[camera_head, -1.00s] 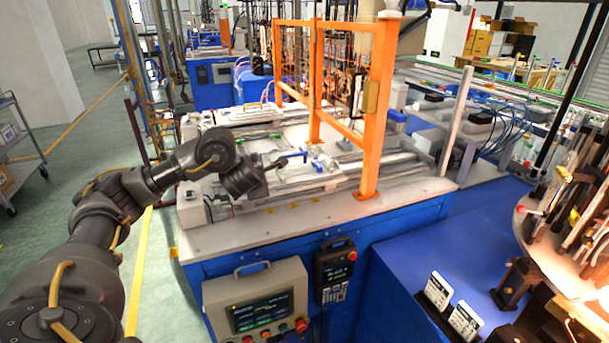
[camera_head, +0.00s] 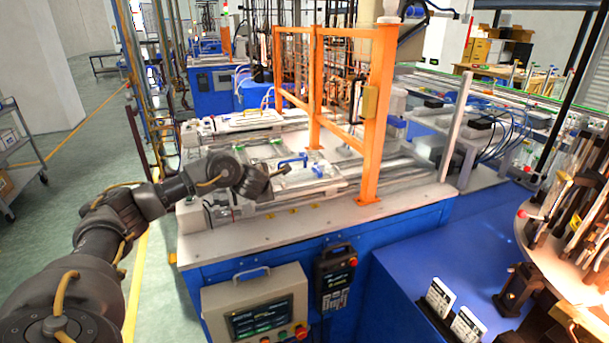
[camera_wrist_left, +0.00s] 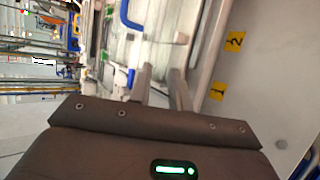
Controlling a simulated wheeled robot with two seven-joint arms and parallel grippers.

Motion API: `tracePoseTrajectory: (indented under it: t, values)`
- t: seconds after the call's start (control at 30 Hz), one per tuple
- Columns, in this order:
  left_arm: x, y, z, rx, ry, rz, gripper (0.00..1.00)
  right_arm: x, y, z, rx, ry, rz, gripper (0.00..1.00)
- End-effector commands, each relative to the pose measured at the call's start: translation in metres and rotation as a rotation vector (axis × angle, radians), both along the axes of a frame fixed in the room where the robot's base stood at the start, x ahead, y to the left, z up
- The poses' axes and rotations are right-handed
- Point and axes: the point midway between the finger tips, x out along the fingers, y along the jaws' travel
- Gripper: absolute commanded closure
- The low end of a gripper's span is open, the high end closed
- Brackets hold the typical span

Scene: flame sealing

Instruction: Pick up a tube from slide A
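My left gripper (camera_head: 292,187) reaches over the near left part of the white machine bed, close to a slide with a blue handle (camera_head: 293,160). In the left wrist view its two fingers (camera_wrist_left: 161,75) stand apart, and I see nothing held between them. The blue handle (camera_wrist_left: 128,14) shows beyond the fingertips there, beside a pale, glassy slide surface (camera_wrist_left: 160,32). I cannot make out a separate tube or a letter marking slide A. My right gripper is not in view.
An orange guard frame (camera_head: 369,120) stands on the bed to the right of my gripper. Yellow number labels 2 (camera_wrist_left: 235,42) and 1 (camera_wrist_left: 217,91) lie along the bed's edge. A control panel (camera_head: 256,308) hangs on the front. A lit round rack (camera_head: 560,260) stands at the right.

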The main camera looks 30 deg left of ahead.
Motion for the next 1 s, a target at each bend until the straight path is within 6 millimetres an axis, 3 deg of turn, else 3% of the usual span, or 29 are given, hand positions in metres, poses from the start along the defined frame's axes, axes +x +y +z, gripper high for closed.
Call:
tracePoseTrajectory:
  t: [0.13, 0.3, 0.77, 1.0]
  values:
    - [-0.001, 0.0, -0.002, 0.0, 0.004, -0.001, 0.79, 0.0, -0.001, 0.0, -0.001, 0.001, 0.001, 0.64]
    - [-0.001, 0.0, -0.002, 0.001, 0.004, -0.001, 1.0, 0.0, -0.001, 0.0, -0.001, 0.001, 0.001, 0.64]
    - [0.0, 0.0, 0.004, 0.0, 0.002, -0.002, 1.0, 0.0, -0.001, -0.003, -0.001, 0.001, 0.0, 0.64]
    - [-0.002, -0.003, 0.037, 0.001, -0.002, -0.004, 1.0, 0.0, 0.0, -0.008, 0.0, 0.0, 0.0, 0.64]
